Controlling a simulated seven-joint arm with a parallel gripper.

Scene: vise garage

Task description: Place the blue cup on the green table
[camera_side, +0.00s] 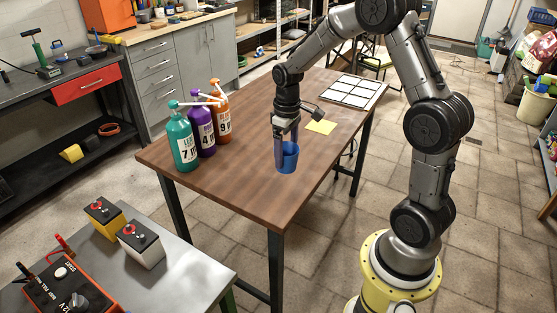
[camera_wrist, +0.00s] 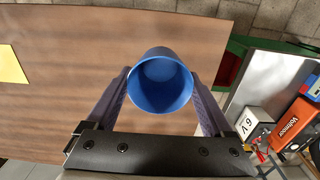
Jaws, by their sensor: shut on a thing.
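The blue cup (camera_side: 288,161) is between the fingers of my gripper (camera_side: 286,146), over the brown wooden table near its front right edge. In the wrist view the two fingers close on the sides of the cup (camera_wrist: 159,92), and its open mouth faces the camera. I cannot tell whether the cup's base touches the wood. A table with a grey top and green frame (camera_wrist: 234,62) shows at the right in the wrist view. Its grey top (camera_side: 185,262) is at the lower left in the side view, with a bit of green leg.
The wooden table (camera_side: 240,165) carries several spray bottles (camera_side: 203,132), a yellow note (camera_side: 321,127) and a white-panelled tray (camera_side: 353,91). A floor gap separates the tables.

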